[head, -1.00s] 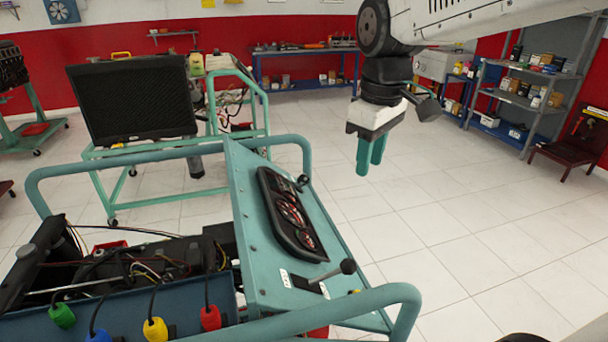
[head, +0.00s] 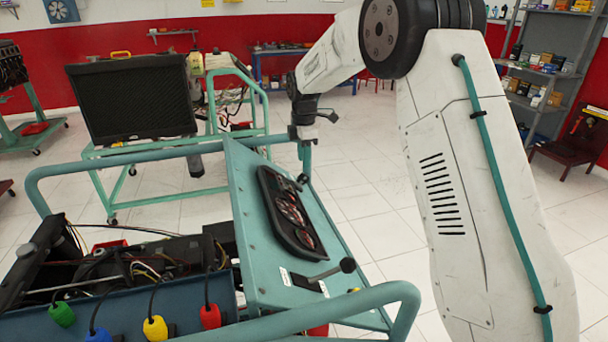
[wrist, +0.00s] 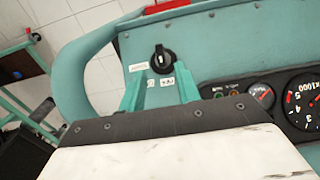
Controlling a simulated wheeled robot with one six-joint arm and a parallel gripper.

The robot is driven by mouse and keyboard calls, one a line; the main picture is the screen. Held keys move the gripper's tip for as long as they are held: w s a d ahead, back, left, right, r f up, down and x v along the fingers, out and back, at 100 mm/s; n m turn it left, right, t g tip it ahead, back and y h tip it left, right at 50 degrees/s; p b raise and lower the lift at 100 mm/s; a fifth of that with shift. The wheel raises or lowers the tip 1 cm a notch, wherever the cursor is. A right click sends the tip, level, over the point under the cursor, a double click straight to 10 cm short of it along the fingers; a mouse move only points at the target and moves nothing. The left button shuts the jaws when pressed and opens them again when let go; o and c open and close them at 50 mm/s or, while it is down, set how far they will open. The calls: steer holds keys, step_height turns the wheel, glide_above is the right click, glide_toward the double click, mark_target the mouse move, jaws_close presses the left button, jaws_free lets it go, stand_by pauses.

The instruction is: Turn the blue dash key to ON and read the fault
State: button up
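A round black key switch (wrist: 163,60) with a pale mark sits on the teal dash panel (wrist: 215,50) in the wrist view, with small white labels beside it. No blue shows on it. In the head view a small dark knob at the panel's far end (head: 303,180) appears to be this switch. My gripper (wrist: 160,84) is open and empty, its two teal fingers apart, pointing toward the switch, which shows just beyond the gap between them. In the head view my gripper (head: 306,163) is at the panel's far right corner, its tips partly hidden. The gauge cluster (head: 290,212) is on the panel.
A lever with a black ball (head: 347,265) stands at the panel's near end. Teal frame rails (head: 150,155) curve around the trainer. A dark screen (head: 132,97) stands behind. Green, blue, yellow and red plugs (head: 210,317) hang at the front.

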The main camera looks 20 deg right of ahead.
mark_target(304, 174)
step_height(304, 174, down, 6)
steer(key=shift+f, duration=0.2)
jaws_close()
